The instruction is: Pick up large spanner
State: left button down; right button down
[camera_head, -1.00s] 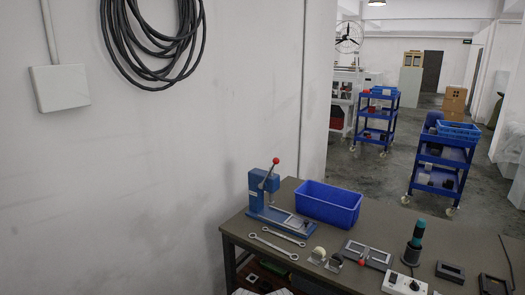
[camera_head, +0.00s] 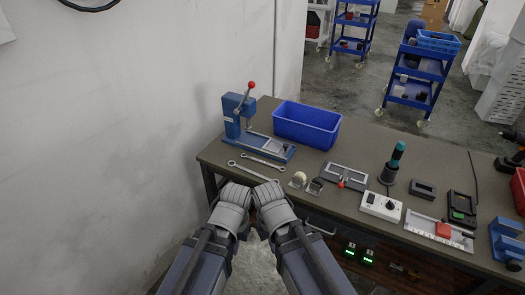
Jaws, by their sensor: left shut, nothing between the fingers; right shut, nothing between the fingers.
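Two metal spanners lie flat, side by side, on the table near its front left edge. The large spanner (camera_head: 252,171) is nearer the edge, and the smaller spanner (camera_head: 262,161) lies just behind it. My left gripper (camera_head: 236,193) and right gripper (camera_head: 267,191) are close together at the table's front edge, in front of the spanners in the picture. Both are shut and empty. Neither holds a spanner. Their fingertips are hard to make out.
A blue press (camera_head: 231,120) with a red-knobbed lever stands behind the spanners, with a blue bin (camera_head: 307,133) beside it. Small fixtures (camera_head: 346,176), a green-topped tool (camera_head: 393,160) and a white box (camera_head: 381,208) stand to the right. A wall is at left.

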aim_at(241, 167)
jog(key=i+j+z, duration=0.2)
jog(key=i, duration=0.35)
jog(key=i+j+z, duration=0.15)
jog(key=i+j, duration=0.15)
jog(key=i, duration=0.25)
jog(key=i+j+z, duration=0.2)
jog(key=i+j, duration=0.15)
jog(key=i, duration=0.15)
